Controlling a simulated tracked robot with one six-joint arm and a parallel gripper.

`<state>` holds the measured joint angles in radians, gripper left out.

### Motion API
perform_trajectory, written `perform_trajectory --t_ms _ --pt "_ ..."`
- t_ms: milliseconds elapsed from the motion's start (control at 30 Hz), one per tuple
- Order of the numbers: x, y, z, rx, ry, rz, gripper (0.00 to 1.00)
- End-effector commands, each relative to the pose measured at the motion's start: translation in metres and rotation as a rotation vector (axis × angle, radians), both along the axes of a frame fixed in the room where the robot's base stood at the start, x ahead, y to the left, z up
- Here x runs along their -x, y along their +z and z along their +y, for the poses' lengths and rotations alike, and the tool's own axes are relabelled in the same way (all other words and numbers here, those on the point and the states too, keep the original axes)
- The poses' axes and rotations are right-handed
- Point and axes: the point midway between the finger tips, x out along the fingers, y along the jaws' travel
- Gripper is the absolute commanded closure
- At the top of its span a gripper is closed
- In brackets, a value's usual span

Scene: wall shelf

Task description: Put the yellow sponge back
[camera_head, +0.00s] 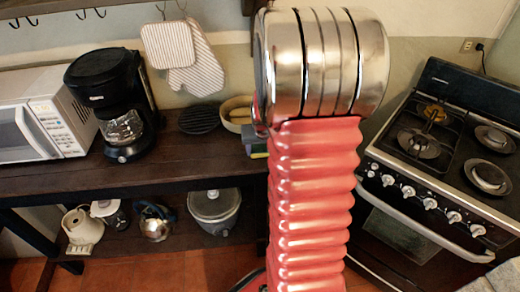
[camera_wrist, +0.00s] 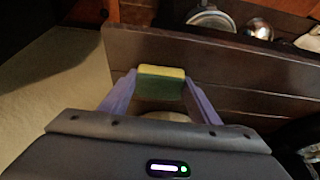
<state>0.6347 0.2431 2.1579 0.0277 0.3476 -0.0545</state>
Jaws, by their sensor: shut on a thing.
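The yellow sponge (camera_wrist: 161,71) has a yellow layer and a green layer. In the wrist view it sits between the two purple fingers of my gripper (camera_wrist: 160,82), which is shut on it. In the head view a small piece of the sponge (camera_head: 257,146) shows just left of my red arm, by the right part of the dark wooden counter (camera_head: 190,150). My arm hides most of the gripper there. I cannot tell whether the sponge touches the wood.
A bowl (camera_head: 236,114) and a dark round trivet (camera_head: 199,119) lie close by on the counter. A coffee maker (camera_head: 118,105) and a microwave (camera_head: 45,115) stand further left. A stove (camera_head: 440,160) is at the right. The counter's front middle is clear.

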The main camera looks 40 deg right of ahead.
Motion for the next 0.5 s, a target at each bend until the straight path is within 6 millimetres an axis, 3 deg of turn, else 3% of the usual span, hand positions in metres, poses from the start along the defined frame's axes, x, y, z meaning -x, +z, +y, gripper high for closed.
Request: perform_trajectory --t_ms 133,167,400,500 --pt "0.0 -0.0015 0.0001 0.0 0.0 0.0 0.69" --pt "-0.0002 -0.0014 0.0001 0.0 0.0 0.0 0.43" --pt "-0.0003 -0.0011 0.0002 0.0 0.001 0.0 0.26" --pt "-0.0003 -0.001 0.0003 0.0 0.001 0.0 0.25"
